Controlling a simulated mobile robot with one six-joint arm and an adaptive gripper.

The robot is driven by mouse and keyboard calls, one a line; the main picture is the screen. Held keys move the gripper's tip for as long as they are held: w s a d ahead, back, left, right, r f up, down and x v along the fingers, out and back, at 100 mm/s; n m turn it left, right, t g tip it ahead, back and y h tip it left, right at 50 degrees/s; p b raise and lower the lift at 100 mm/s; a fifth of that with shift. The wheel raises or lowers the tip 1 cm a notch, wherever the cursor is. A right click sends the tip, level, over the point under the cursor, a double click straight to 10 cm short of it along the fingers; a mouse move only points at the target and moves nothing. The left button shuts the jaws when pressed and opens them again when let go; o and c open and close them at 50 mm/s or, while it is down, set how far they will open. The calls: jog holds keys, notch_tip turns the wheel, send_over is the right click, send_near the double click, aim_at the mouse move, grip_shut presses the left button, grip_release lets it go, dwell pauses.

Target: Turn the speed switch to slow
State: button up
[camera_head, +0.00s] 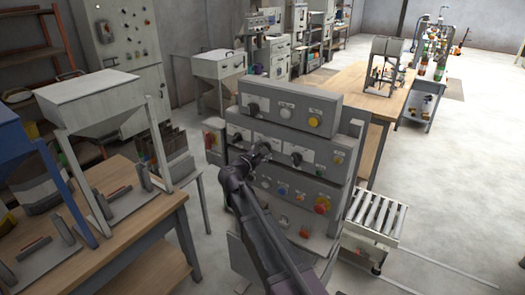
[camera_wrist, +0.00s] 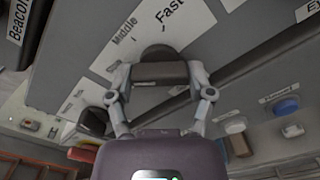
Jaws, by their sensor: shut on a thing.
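The speed switch is a black knob (camera_wrist: 160,72) on a pale label plate, seen in the wrist view. The words "Middle" and "Fast" are readable on the plate beyond it; a "Slow" mark is not readable. My gripper (camera_wrist: 159,78) has one finger on each side of the knob's grip bar and is shut on it. I cannot tell clearly which mark the knob points to. In the head view my gripper (camera_head: 262,152) is against the second row of the grey control panel (camera_head: 330,130), and my arm hides part of the panel and the knob.
Other controls are close by: a black knob (camera_head: 297,158) to the right, a red emergency button (camera_head: 322,205) and a yellow button (camera_head: 313,122). In the wrist view a blue button (camera_wrist: 286,106) is at the right. A roller conveyor (camera_head: 375,218) stands right of the panel, a wooden bench (camera_head: 150,215) left.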

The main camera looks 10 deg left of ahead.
jog(key=shift+n, duration=0.3)
jog(key=shift+w, duration=0.1)
jog(key=o, duration=1.1)
jog(key=v, duration=1.2)
jog(key=shift+d, duration=0.1)
